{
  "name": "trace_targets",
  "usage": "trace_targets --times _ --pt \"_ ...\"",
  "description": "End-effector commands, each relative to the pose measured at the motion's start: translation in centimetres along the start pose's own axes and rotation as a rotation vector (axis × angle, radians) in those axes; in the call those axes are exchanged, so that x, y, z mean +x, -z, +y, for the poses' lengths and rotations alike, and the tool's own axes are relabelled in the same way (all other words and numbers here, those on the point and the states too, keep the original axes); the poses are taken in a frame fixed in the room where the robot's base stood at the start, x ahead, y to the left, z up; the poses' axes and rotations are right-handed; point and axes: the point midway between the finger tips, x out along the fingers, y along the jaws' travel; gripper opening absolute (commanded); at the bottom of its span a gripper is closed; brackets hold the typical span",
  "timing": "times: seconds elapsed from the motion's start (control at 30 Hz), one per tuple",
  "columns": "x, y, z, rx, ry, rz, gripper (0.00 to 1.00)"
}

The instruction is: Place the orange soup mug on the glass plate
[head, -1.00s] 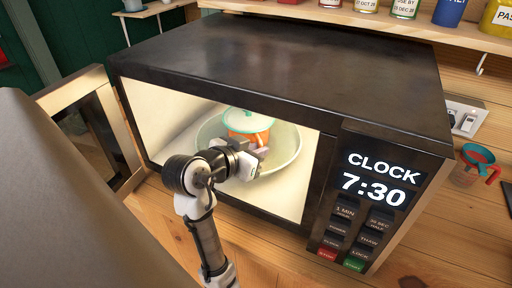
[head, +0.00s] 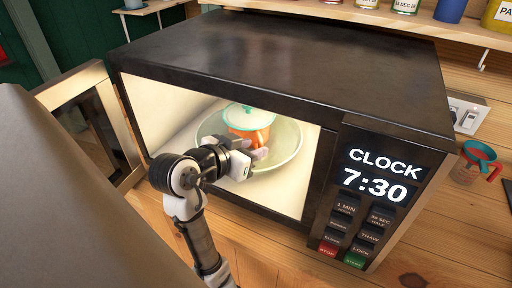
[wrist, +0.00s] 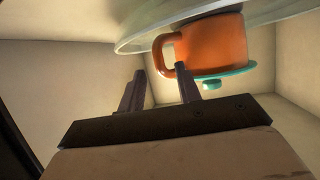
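The orange soup mug (head: 258,134) has a teal-and-white lid (head: 246,116) and stands upright on the glass plate (head: 288,148) inside the microwave. The wrist view appears upside down, with the mug (wrist: 215,45) against the plate (wrist: 138,36) and its lid below it. My gripper (head: 259,153) is inside the microwave opening, in front of the mug. Its two fingers (wrist: 160,70) are apart with nothing held between them. The mug's handle lies just beyond the fingertips, roughly in line with the gap. The head view partly hides the mug's lower front behind the gripper.
The microwave (head: 280,52) has its door (head: 97,125) open on the left, and its side walls and top edge frame the arm closely. A control panel (head: 372,205) is on the right.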

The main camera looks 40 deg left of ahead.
Motion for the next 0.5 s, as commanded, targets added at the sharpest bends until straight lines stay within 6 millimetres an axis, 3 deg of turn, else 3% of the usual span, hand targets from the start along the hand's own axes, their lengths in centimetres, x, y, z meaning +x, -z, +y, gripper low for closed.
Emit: trace_targets --times 0.3,0.5 --pt "-6.8 -0.1 -0.1 0.003 0.006 0.001 0.34" --pt "-9.2 0.0 0.0 0.001 0.003 0.000 0.34"
